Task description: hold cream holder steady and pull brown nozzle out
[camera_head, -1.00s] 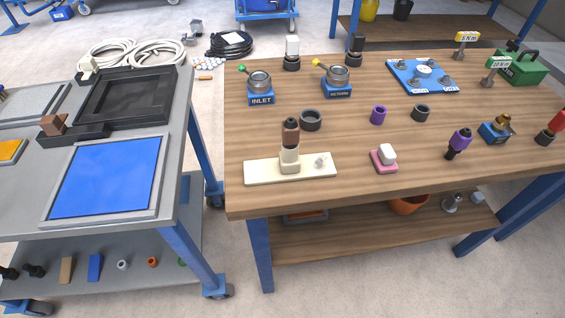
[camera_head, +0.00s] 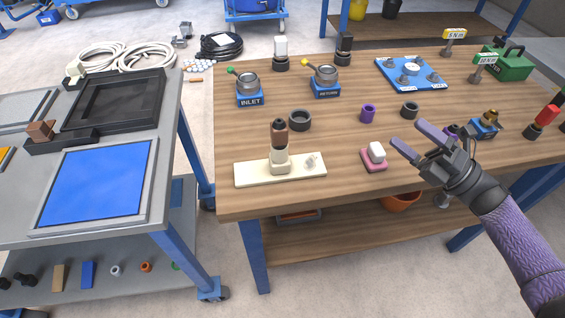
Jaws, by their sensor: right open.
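The brown nozzle (camera_head: 280,135) stands upright in the cream holder (camera_head: 279,162), near the front left of the wooden table. The holder rises from a flat cream base plate (camera_head: 250,174), which also bears a small pale knob. My right gripper (camera_head: 409,146) is open and empty above the table's front right part, well to the right of the holder and apart from it. It partly hides a purple-topped piece behind it. My left gripper is not in view.
A pink block with a white top (camera_head: 374,156) stands between holder and right gripper. A dark ring (camera_head: 300,120) lies just behind the holder. A purple ring (camera_head: 368,113), the INLET valve (camera_head: 249,90) and another valve (camera_head: 325,82) stand farther back. The wooden table (camera_head: 225,208) is bare left of the holder.

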